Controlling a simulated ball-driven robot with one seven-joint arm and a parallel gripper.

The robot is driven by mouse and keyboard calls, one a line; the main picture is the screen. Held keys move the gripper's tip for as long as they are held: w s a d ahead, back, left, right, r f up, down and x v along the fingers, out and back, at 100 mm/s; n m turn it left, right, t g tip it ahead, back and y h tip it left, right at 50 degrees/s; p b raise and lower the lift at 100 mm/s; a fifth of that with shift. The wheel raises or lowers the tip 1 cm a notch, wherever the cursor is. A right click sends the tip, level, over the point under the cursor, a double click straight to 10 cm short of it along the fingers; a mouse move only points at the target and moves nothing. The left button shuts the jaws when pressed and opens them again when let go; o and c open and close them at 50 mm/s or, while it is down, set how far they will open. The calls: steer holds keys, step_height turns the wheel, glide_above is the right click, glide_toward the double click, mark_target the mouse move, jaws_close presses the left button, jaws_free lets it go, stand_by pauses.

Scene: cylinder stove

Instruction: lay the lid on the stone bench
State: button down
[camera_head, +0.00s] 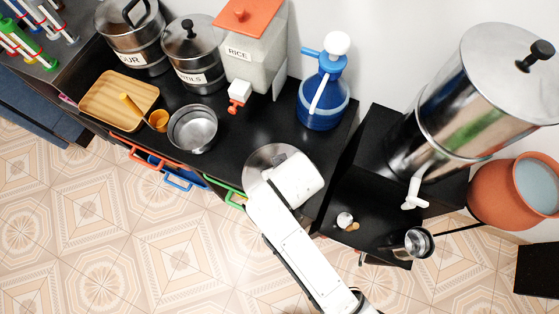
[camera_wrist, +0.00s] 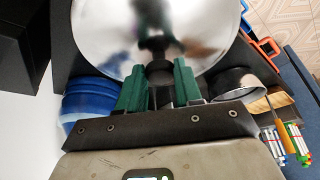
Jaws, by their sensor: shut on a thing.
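The lid (camera_wrist: 160,25) is a shiny round metal disc with a black knob. My gripper (camera_wrist: 158,80) has its green fingers shut on that knob in the wrist view. In the head view the lid (camera_head: 262,160) shows as a grey disc over the front part of the black bench top, partly hidden by my white arm. The stone bench (camera_head: 250,125) is a long dark surface along the wall. I cannot tell whether the lid touches it or hangs above it.
An open steel pot (camera_head: 192,128) and wooden tray (camera_head: 118,98) stand left of the lid. A blue bottle (camera_head: 324,92) and rice dispenser (camera_head: 252,55) stand behind. Lidded pots are at the far left. A big steel urn (camera_head: 460,100) stands right. Bare bench lies between pot and bottle.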

steer(key=w+f, duration=0.2)
steer(key=f, duration=0.1)
steer(key=shift+w, duration=0.35)
steer(key=shift+w+f, duration=0.1)
steer(key=shift+f, duration=1.6)
steer(key=shift+f, duration=0.2)
steer(key=c, duration=0.8)
jaws_free()
steer(key=shift+o, duration=0.2)
steer(key=shift+r, duration=0.1)
steer(key=v, duration=1.2)
steer(key=shift+r, duration=0.1)
steer(key=shift+d, duration=0.1)
